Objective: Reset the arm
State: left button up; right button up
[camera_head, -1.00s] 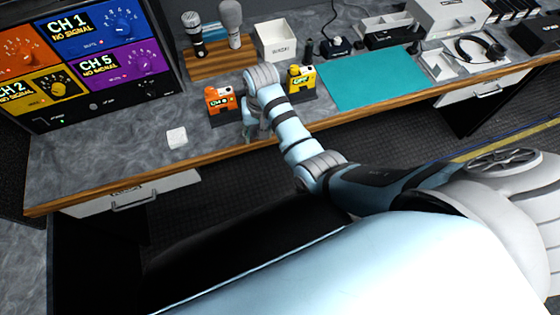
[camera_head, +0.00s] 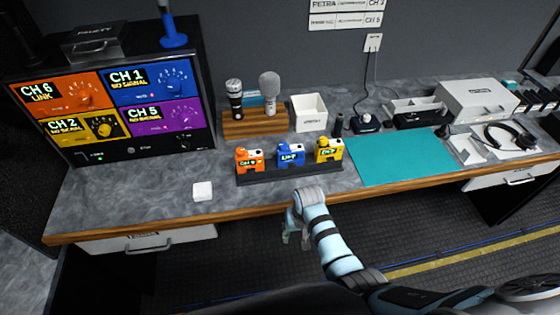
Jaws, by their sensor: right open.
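My right arm comes in from the lower right. My right gripper (camera_head: 296,232) hangs over the floor just off the front edge of the desk (camera_head: 120,205), with its fingers apart and nothing seen between them. It is in front of a black rack that holds an orange pack (camera_head: 249,160), a blue pack (camera_head: 291,154) and a yellow pack (camera_head: 329,150), and it is apart from them. My left gripper is not in view.
A white cube (camera_head: 202,191) lies left of the rack. A teal mat (camera_head: 400,157) lies to the right. Behind stand microphones on a wooden board (camera_head: 254,123), a white bin (camera_head: 309,113) and a monitor (camera_head: 120,105). Headphones (camera_head: 510,136) lie far right.

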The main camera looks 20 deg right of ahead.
jog(key=s+d+f+b, duration=0.2)
jog(key=s+d+f, duration=0.1)
jog(key=s+f, duration=0.9)
jog(key=s+d+f+n, duration=0.1)
jog(key=s+f, duration=0.3)
jog(key=s, duration=0.4)
jog(key=s+d+f+n+b, duration=0.1)
jog(key=s+d+f, duration=0.3)
jog(key=s, duration=0.4)
jog(key=s+d+f+h+b, duration=0.1)
jog(key=s+d+f, duration=0.2)
jog(key=s+f, duration=0.2)
jog(key=s, duration=0.3)
jog(key=shift+s+n, duration=0.3)
jog(key=shift+n, duration=0.1)
jog(key=shift+w, duration=0.1)
